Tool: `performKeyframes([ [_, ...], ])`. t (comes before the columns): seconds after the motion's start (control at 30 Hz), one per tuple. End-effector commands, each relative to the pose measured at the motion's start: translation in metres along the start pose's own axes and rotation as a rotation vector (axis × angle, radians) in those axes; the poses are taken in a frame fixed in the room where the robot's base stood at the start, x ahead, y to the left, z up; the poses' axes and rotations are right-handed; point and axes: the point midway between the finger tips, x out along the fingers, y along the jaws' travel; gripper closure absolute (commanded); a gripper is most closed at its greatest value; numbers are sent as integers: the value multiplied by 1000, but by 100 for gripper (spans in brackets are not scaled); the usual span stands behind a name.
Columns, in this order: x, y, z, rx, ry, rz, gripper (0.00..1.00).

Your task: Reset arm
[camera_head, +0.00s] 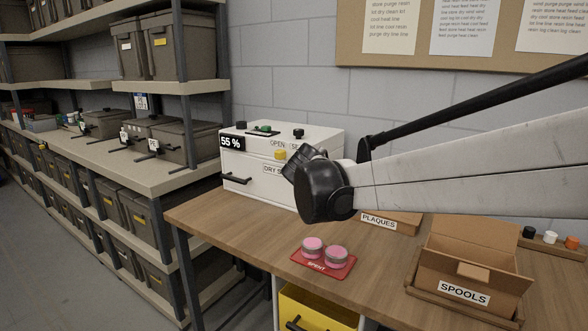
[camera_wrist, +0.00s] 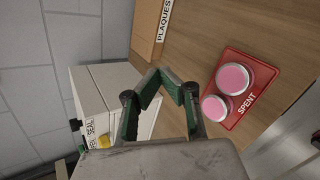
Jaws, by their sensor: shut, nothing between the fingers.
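My gripper (camera_wrist: 166,82) shows in the wrist view with its green-padded fingers drawn together and nothing between them. In the camera_head view my arm reaches in from the right, and its dark end is in front of the white dryer box (camera_head: 242,181); the fingertips are hard to make out there. The dryer box has a "55 %" display, a dark handle and knobs on top. It also shows at the left of the wrist view (camera_wrist: 103,78). A red "SPENT" tray (camera_head: 339,273) holds two pink-topped round tins (camera_head: 312,247), below and right of my gripper.
A cardboard "PLAQUES" box (camera_head: 393,222) and an open "SPOOLS" box (camera_head: 470,265) stand on the wooden table (camera_head: 230,215). A yellow bin (camera_head: 310,312) is under the table edge. Shelves with grey bins (camera_head: 183,140) line the left. A noticeboard (camera_head: 350,45) hangs behind.

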Motion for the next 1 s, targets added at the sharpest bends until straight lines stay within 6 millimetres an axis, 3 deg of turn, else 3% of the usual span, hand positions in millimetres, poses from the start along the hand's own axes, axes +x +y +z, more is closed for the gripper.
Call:
performKeyframes([
  [0.03,-7,-10,16,56,12,-20,100],
  [0.2,-30,-46,55,260,60,-94,100],
  [0.5,-71,-119,107,632,127,-226,100],
  [0.73,-101,-181,132,923,165,-329,100],
  [1.0,-131,-254,145,1263,197,-452,100],
])
